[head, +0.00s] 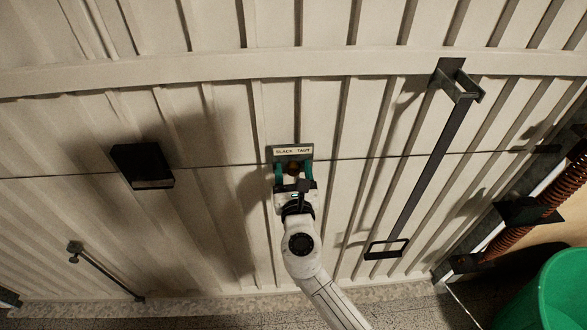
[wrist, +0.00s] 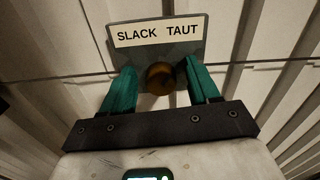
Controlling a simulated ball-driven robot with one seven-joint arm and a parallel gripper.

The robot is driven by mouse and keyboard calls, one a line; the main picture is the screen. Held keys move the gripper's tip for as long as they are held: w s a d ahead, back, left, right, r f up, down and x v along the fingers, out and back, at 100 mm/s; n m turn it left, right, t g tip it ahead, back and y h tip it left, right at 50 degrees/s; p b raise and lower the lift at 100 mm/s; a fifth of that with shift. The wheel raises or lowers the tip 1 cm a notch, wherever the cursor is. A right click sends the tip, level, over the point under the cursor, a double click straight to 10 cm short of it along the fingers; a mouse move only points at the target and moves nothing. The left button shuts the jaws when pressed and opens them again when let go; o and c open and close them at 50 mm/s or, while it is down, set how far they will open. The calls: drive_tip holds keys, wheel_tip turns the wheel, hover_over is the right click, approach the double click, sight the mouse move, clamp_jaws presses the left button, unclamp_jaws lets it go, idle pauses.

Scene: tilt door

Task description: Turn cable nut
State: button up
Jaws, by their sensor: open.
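The cable nut (wrist: 160,78) is a brownish, brass-like knob in the wrist view, below a plate labelled SLACK and TAUT (wrist: 158,32). It also shows small in the head view (head: 294,167), under the same plate (head: 292,151). A cable (wrist: 62,76) runs sideways across the door at the plate. My gripper (wrist: 158,75) has two green fingers, one on each side of the nut. It is open, with a visible gap between each finger and the nut in the wrist view. Whether the fingertips reach the nut's depth I cannot tell.
The ribbed pale door (head: 220,120) fills the view. A black box (head: 141,165) is on its left, and a long dark bar with brackets (head: 432,160) is on its right. A coiled orange spring (head: 548,205) and a green bin (head: 550,290) stand at the far right.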

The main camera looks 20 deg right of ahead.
drive_tip(key=shift+w, duration=0.1)
drive_tip(key=c, duration=1)
